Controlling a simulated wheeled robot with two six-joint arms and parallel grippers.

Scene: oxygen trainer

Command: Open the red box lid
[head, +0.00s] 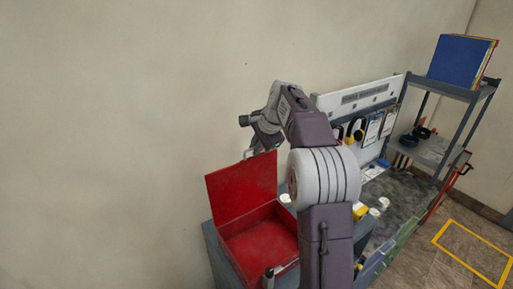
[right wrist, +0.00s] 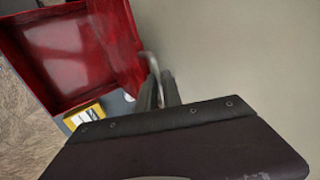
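The red box (head: 262,238) sits on a grey surface in the lower middle of the head view. Its red lid (head: 240,187) stands up, roughly upright, so the red inside shows. A pale handle (head: 246,155) is at the lid's top edge. My right gripper (head: 253,147) is at this handle. In the right wrist view the handle (right wrist: 152,66) runs down between the two close dark fingers of my right gripper (right wrist: 159,92), which look shut on it. The open box (right wrist: 62,47) fills the upper left there. My left gripper is not in view.
A shelf (head: 440,150) holds a blue binder (head: 458,60). A wall is behind the lid. A yellow item (right wrist: 84,116) lies beside the box.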

